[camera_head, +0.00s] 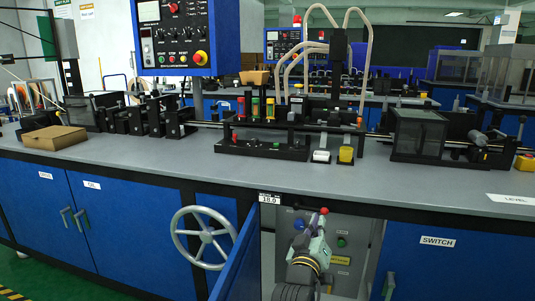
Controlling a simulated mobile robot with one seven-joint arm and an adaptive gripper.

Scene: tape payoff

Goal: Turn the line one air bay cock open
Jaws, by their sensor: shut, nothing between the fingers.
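The open bay under the bench has a grey back panel (369,238). A red ball knob (323,210) shows in the bay just above the end of my gripper. A blue-purple rounded knob (299,224) shows to its left. One of these may be the air cock's handle, but the pictures do not make that sure. My gripper (321,232) reaches into the bay from below, in front of the panel. It is shut with nothing held. It overlaps the area below the red knob, and I cannot tell whether it touches it. The cock's body is hidden behind my arm.
A green button (341,241) and a yellow label (340,260) are on the panel. The blue bay door (238,262) stands open at the left, near a grey handwheel (204,238). The bench top (190,176) overhangs the bay. A closed SWITCH cabinet (455,265) is to the right.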

